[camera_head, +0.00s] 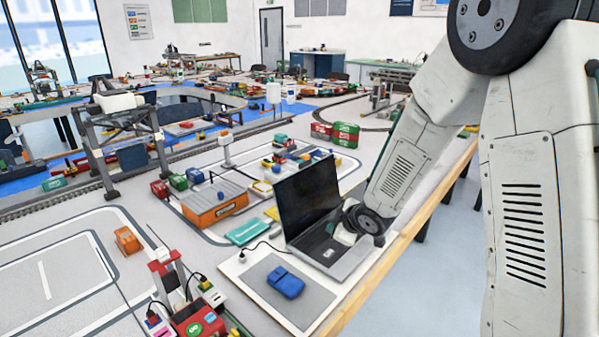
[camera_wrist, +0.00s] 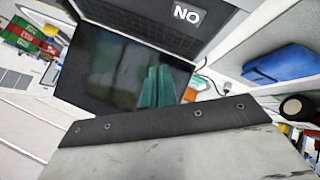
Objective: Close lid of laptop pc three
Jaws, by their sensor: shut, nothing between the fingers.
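The laptop (camera_head: 330,250) stands open near the table's right edge, its dark-screened lid (camera_head: 306,198) raised and leaning back. In the wrist view the dark screen (camera_wrist: 105,70) fills the middle, with the keyboard side and a "NO" label (camera_wrist: 187,13) above it. A teal shape shows over the screen; I cannot tell if it is a reflection. My gripper (camera_wrist: 160,122) shows as a wide grey plate with a dark bolted edge; it is shut and empty. In the head view my wrist hangs over the laptop's right side, and the fingertips are hardly visible. I cannot tell whether they touch the laptop.
A blue mouse-like object (camera_head: 286,281) lies on a grey pad (camera_head: 313,296) in front of the laptop. A teal box (camera_head: 247,232) and an orange box (camera_head: 215,205) sit to its left. A red crane model (camera_head: 190,310) stands at the front. Open floor lies right of the table edge.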

